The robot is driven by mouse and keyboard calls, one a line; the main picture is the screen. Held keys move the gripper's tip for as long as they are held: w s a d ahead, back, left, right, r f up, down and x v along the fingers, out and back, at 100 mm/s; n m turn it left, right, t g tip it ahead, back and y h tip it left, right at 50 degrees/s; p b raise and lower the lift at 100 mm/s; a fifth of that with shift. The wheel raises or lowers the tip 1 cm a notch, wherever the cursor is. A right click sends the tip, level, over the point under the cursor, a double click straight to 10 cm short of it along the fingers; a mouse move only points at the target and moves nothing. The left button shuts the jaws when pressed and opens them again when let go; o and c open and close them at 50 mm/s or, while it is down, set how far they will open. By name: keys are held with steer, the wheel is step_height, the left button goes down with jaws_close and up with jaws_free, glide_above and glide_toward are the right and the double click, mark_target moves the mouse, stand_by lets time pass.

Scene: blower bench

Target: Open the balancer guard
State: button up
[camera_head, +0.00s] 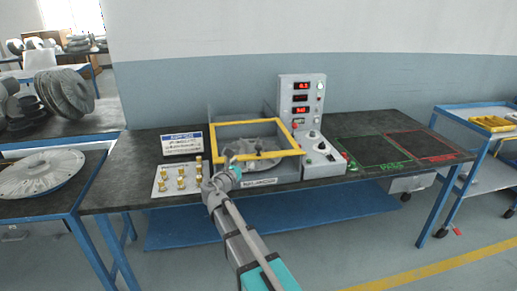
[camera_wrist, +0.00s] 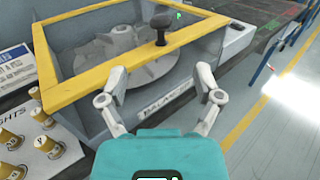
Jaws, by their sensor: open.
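The balancer guard is a yellow-framed clear cover (camera_head: 255,122) lying over the grey balancer box on the bench, and it looks down. In the wrist view its yellow front bar (camera_wrist: 85,80) crosses the picture slantwise. A black knob (camera_wrist: 160,22) stands up on that bar. A grey finned wheel (camera_wrist: 120,55) lies inside the box under the guard. My gripper (camera_wrist: 162,85) is open and empty, its fingers apart just in front of the box and short of the knob. In the head view my gripper (camera_head: 228,172) is at the box's front left and hides part of it.
A control panel (camera_head: 301,100) with red displays stands right of the box. A tray of brass weights (camera_head: 178,180) and a sign (camera_head: 182,143) are at the left. Green and red marked areas (camera_head: 375,152) on the bench's right are empty.

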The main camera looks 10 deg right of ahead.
mark_target(256, 149)
steer(key=x, duration=1.2)
steer(key=shift+w+d, duration=0.2)
steer(key=shift+w, duration=0.05)
jaws_close()
